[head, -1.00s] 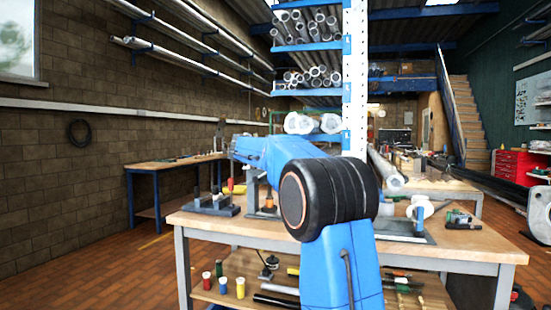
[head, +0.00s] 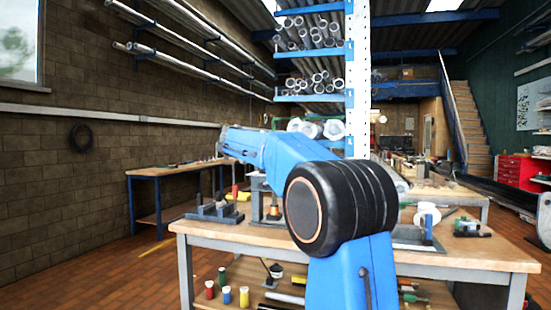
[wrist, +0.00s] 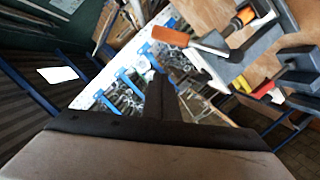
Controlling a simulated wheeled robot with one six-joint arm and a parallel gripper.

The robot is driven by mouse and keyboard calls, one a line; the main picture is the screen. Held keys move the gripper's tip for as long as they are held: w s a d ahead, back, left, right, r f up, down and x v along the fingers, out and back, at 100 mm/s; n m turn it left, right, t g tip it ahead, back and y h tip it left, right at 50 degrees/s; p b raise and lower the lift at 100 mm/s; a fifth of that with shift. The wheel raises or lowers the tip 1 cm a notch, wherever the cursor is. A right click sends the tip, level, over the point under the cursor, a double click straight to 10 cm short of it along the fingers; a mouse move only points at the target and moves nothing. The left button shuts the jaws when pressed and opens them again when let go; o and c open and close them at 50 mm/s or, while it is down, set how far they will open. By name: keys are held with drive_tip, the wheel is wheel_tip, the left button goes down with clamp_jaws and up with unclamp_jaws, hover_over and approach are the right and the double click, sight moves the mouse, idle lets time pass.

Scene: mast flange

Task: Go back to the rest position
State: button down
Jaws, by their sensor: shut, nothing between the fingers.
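My gripper (wrist: 160,97) shows in the wrist view as dark fingers pressed together, with nothing between them. In the head view my blue arm rises over the workbench (head: 460,258) and bends left, and the fingers cannot be made out. On the bench stand a dark grey fixture with upright pegs (head: 214,211) and a grey stand with an orange part (head: 273,212). A white round piece (head: 428,212) stands on a grey plate to the right of my arm. The wrist view also shows an orange-handled item (wrist: 171,36), apart from the fingers.
A pipe rack (head: 310,98) with a white perforated post (head: 357,80) stands behind the bench. A second blue-legged bench (head: 150,170) is along the brick wall. Red, blue and yellow spools (head: 227,295) sit on the lower shelf. Open floor lies at left.

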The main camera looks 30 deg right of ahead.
drive_tip(key=shift+v, duration=2.15)
drive_tip(key=shift+s, duration=0.15)
drive_tip(key=s+a+f+n+g+y, duration=0.1)
drive_tip(key=s+a+f+y, duration=0.3)
drive_tip(key=s+a+f, duration=0.4)
drive_tip(key=s+a+f+n+g+y, duration=0.1)
drive_tip(key=s+a+f+y, duration=0.4)
drive_tip(key=s+f, duration=1.6)
drive_tip(key=s+a+f+n+y, duration=0.2)
drive_tip(key=s+a+f+y, duration=0.2)
drive_tip(key=s+a+f, duration=0.9)
drive_tip(key=s+f, duration=0.2)
drive_tip(key=s, duration=0.3)
drive_tip(key=shift+g+y, duration=0.4)
